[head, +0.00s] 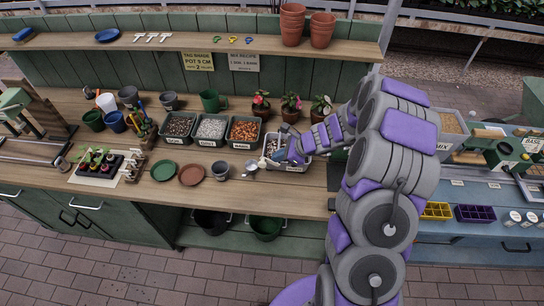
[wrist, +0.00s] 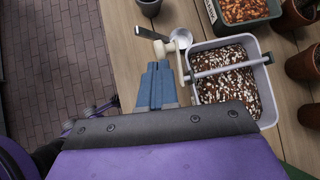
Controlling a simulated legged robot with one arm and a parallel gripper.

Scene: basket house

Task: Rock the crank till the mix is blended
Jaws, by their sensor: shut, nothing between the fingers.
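The mixing bin, a pale grey rectangular tub (wrist: 268,98), stands on the wooden bench in the wrist view. It also shows partly behind my arm in the head view (head: 291,168). The mix (wrist: 232,88) inside is dark brown, speckled with white and reddish bits throughout. The crank has a grey bar (wrist: 228,65) across the tub and a pale arm with a knob (wrist: 182,66) outside its left wall. My gripper (wrist: 157,72) is shut and empty, its blue fingers just left of the crank arm; contact is unclear. It shows small in the head view (head: 292,151).
A metal scoop (wrist: 180,37) lies by the tub. Trays of grit (head: 211,129) and orange chips (head: 243,130) stand to its left, potted plants (head: 291,105) behind. Two saucers (head: 164,170) lie on the bench. A bin labelled MIX (head: 446,142) stands right of my arm.

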